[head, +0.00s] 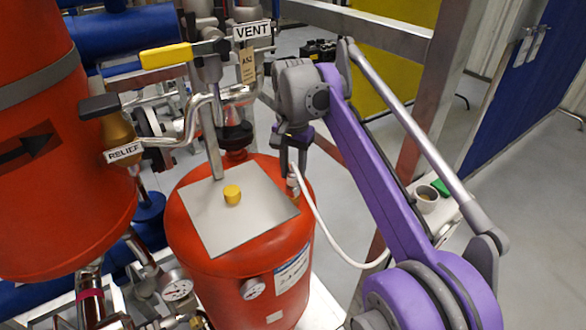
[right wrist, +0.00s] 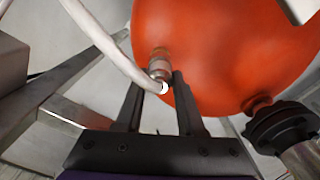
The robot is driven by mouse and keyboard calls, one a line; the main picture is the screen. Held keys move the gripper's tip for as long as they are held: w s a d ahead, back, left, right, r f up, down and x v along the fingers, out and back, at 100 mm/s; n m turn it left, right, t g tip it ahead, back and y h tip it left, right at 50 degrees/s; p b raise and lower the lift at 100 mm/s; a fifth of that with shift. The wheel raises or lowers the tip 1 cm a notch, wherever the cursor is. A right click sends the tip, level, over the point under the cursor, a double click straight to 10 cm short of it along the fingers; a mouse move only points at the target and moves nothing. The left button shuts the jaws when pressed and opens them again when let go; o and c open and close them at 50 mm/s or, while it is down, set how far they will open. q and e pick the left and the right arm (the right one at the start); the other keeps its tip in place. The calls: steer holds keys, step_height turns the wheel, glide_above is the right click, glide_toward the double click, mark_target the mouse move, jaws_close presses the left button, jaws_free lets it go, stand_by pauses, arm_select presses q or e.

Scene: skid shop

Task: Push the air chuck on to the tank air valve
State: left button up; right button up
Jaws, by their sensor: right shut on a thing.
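The air chuck (head: 293,185) is a small metal cylinder on the end of a white hose (head: 325,240), at the upper right side of the red tank (head: 200,258). My right gripper (head: 292,165) is shut on it from above. In the right wrist view the chuck (right wrist: 159,68) stands between my two fingers (right wrist: 158,86), its far end against or very near the red tank wall (right wrist: 215,50). The tank air valve is not clearly distinct there; the chuck's end hides it, and I cannot tell how far it is seated. My left gripper is not in view.
A grey plate (head: 212,232) with a yellow knob (head: 232,195) lies on the tank top. A metal post (head: 440,80) rises behind my right arm.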

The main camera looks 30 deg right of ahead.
steer(key=shift+f, duration=0.5)
steer(key=shift+f, duration=0.15)
stand_by(0.3)
steer(key=o, duration=1.4)
steer(key=shift+r+p, duration=2.85)
steer(key=shift+r, duration=0.95)
